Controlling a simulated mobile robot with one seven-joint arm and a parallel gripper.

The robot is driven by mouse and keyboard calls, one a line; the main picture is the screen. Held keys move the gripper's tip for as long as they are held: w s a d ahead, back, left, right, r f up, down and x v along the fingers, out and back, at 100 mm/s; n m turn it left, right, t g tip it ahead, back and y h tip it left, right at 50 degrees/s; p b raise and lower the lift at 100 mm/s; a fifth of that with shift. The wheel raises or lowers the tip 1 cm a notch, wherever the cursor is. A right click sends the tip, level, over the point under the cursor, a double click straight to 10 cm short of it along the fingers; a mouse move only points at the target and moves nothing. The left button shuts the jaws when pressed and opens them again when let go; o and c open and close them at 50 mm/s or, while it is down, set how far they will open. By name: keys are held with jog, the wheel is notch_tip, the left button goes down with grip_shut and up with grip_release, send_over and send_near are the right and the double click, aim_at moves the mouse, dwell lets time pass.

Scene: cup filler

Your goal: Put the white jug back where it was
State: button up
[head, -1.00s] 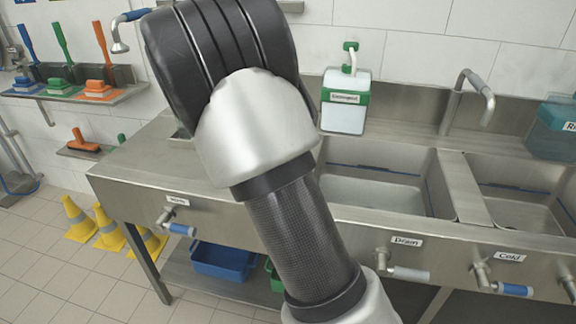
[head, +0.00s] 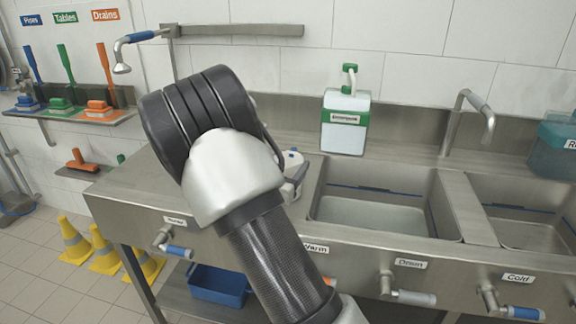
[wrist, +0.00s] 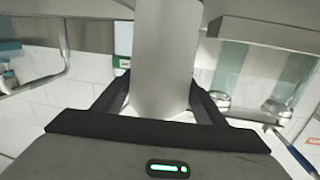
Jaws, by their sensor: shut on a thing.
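In the wrist view my gripper (wrist: 160,88) has its two dark fingers on either side of a plain pale upright piece (wrist: 166,45), which I take to be part of the white jug. The fingers are shut on it. The rest of the jug is out of that view. In the head view my arm hides the gripper. A small white rounded shape with a blue spot (head: 292,160) shows just right of my arm, above the counter left of the basin; I cannot tell whether it is the jug or part of my wrist.
A steel counter (head: 130,190) has a basin (head: 375,212) holding some liquid and a second basin (head: 520,225) at right. A white dispenser with green trim (head: 345,122) stands behind. Taps line the front edge. A wall spray pipe (head: 235,31) runs above. Yellow cones (head: 102,250) stand at left.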

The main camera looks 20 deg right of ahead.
jog(key=o, duration=1.6)
jog(key=shift+f, duration=0.15)
